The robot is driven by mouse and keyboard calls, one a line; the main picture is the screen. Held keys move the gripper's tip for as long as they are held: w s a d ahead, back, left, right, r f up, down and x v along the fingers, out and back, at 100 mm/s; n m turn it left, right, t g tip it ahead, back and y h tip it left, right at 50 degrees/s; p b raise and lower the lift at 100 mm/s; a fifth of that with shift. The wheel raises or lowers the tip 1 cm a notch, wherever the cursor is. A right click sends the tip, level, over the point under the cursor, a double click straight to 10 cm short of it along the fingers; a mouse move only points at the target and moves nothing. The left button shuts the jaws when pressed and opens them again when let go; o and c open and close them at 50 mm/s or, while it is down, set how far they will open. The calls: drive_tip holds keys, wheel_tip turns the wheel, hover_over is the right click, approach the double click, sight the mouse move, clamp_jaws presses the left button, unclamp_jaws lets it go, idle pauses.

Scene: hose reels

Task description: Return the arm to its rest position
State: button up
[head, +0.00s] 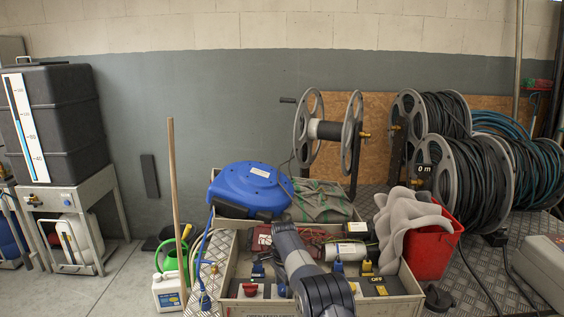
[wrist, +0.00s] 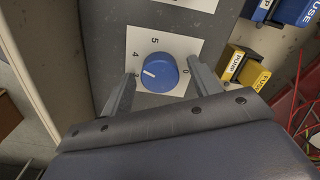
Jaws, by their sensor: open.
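My arm (head: 317,277) reaches from the bottom edge of the head view over the grey box at the front. Its gripper fingers cannot be made out there. In the wrist view my gripper (wrist: 162,70) is open, with one finger on each side of a blue knob (wrist: 160,74). The knob has a white pointer line and sits on a white dial plate (wrist: 143,44) with numbers such as 4 and 5. Gaps show between the knob and the fingers, and nothing is gripped. How far the fingertips stand above the panel cannot be told.
The box (head: 240,262) holds switches, plugs and cables. A blue hose reel (head: 250,187) stands behind it, and a red bucket (head: 432,248) with grey cloth stands right. A wooden pole (head: 172,190) rises left.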

idle(0.4)
wheel_tip(320, 180, up, 11)
wheel_tip(320, 180, down, 11)
drive_tip(key=shift+f, duration=0.1)
drive_tip(key=n, duration=1.7)
drive_tip(key=shift+n, duration=0.3)
drive_tip(key=n, duration=0.6)
drive_tip(key=shift+r, duration=0.2)
idle(0.5)
